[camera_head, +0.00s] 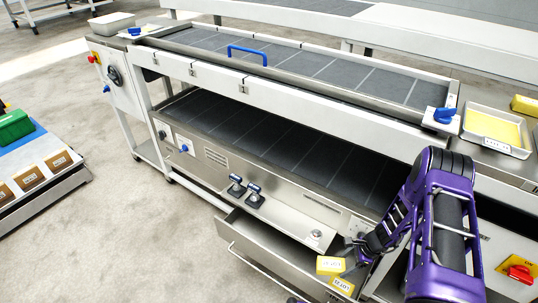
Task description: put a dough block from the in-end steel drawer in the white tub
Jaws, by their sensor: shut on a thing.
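The in-end steel drawer (262,238) is pulled open at the front of the machine, low and right of centre. My gripper (346,257) is over the drawer's right part, shut on a yellow dough block (330,265) with a white label. A second labelled yellow block (343,286) shows just below it; I cannot tell whether the two touch. My purple arm hides the drawer's right end. A pale, whitish tub (112,22) stands on the machine's far left end. A white tray (497,132) at the right holds a yellow slab.
The sheeter has an upper belt (310,65) and a lower belt (270,137). A blue handle (248,53) stands up from the upper belt. A red switch (519,273) is at the lower right. A low cart (40,170) with boxes stands left; the floor between is clear.

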